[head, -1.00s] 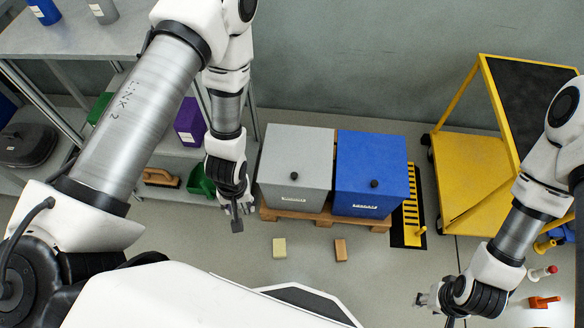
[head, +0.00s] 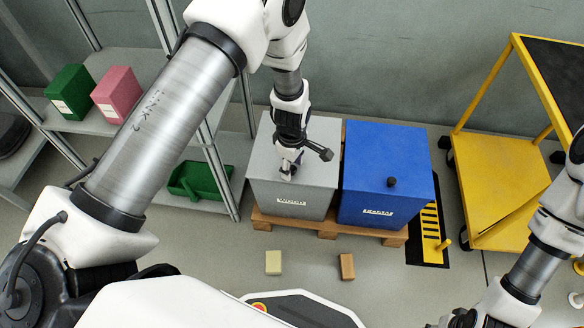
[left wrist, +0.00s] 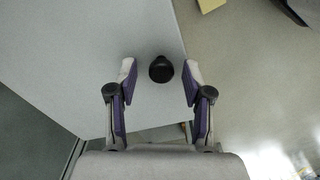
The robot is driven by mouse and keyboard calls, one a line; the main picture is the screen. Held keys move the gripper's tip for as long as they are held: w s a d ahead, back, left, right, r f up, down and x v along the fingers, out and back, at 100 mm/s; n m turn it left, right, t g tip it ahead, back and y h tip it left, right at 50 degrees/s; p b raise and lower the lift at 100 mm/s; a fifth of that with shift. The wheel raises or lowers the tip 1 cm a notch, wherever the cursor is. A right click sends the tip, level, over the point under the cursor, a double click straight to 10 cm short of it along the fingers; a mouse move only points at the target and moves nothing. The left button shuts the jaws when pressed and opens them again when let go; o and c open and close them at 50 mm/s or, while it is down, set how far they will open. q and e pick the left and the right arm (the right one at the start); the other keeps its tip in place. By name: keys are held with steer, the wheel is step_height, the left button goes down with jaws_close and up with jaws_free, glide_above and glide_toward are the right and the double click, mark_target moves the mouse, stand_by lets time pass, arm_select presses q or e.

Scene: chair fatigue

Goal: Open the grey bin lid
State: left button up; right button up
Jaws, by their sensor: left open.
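The grey bin (head: 262,185) stands on a wooden pallet, its flat lid (head: 262,150) shut. My left gripper (head: 296,168) is above the front part of that lid. In the left wrist view, the lid (left wrist: 100,40) has a round black knob (left wrist: 160,69). The knob appears between the two spread fingertips of my left gripper (left wrist: 159,78), with a gap on each side. In the head view the gripper hides the knob. My right gripper (head: 458,320) is at the bottom edge, mostly cut off.
A blue bin (head: 385,160) with a black knob stands close on the right, on the same pallet (head: 330,228). A shelf with a green bin (head: 198,182) is on the left. Two small blocks (head: 273,262) (head: 347,266) lie on the floor in front. A yellow cart (head: 490,185) stands right.

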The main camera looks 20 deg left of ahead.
arm_select(q)
jaws_close()
steer(key=shift+w+r+g+p, duration=0.1)
steer(key=shift+r+g+p, duration=0.2)
steer(key=shift+r+p, duration=0.5)
steer(key=w+a+r+g+h+p, duration=0.1)
steer(key=w+r+g+h+p, duration=0.1)
steer(key=w+r+g, duration=0.4)
steer(key=shift+a+r, duration=0.4)
steer(key=shift+r, duration=2.05)
steer(key=shift+w, duration=0.1)
